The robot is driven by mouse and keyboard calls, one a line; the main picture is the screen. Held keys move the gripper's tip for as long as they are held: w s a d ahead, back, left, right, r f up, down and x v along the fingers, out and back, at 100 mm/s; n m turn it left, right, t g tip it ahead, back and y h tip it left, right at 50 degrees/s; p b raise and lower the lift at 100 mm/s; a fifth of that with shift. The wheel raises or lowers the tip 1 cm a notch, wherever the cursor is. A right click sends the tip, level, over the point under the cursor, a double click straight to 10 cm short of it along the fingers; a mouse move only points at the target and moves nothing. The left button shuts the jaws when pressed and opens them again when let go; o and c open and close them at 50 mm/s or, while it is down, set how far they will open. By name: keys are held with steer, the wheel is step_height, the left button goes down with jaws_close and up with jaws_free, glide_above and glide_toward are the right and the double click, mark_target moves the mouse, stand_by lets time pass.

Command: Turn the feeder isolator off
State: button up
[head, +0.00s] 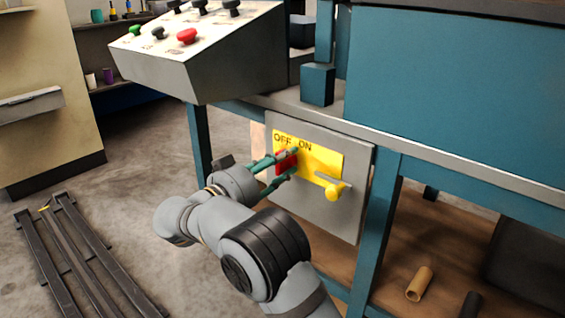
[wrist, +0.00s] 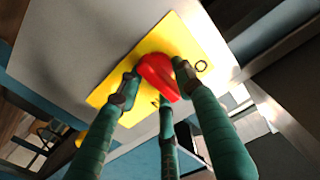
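The feeder isolator is a grey panel (head: 312,203) with a yellow plate (head: 326,160) marked OFF on the left and ON on the right. Its red handle (head: 284,163) is partly hidden by my fingers in the head view. In the wrist view the red handle (wrist: 158,77) slants across the yellow plate (wrist: 184,42), its lower end near a letter N and an O to its right. My gripper (head: 279,168) has teal fingers on both sides of the handle, very close to it. A third finger is below it. I cannot tell whether they press on it.
A sloped control box (head: 205,60) with several buttons stands above left. A teal bench leg (head: 375,235) is right of the panel. A brown tube (head: 419,284) lies on the lower shelf.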

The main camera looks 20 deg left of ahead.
jaws_close()
steer(key=shift+n+p, duration=0.3)
steer(key=shift+p, duration=0.05)
steer(key=n+p, duration=0.3)
steer(key=shift+a+r+n, duration=0.2)
steer(key=shift+r+n, duration=0.1)
steer(key=n+p, duration=0.3)
steer(key=p, duration=0.1)
steer(key=shift+w+a+n, duration=0.15)
steer(key=shift+n, duration=0.25)
steer(key=n+p, duration=0.2)
steer(key=p, duration=0.1)
steer(key=n+p, duration=0.3)
steer(key=shift+a+f, duration=0.1)
steer(key=shift+a, duration=0.1)
steer(key=n+p, duration=0.4)
steer(key=shift+w+a+f+n, duration=0.1)
steer(key=shift+w+f+n, duration=0.05)
steer(key=shift+f+n, duration=0.25)
steer(key=shift+f, duration=0.1)
steer(key=shift+o, duration=0.9)
jaws_free()
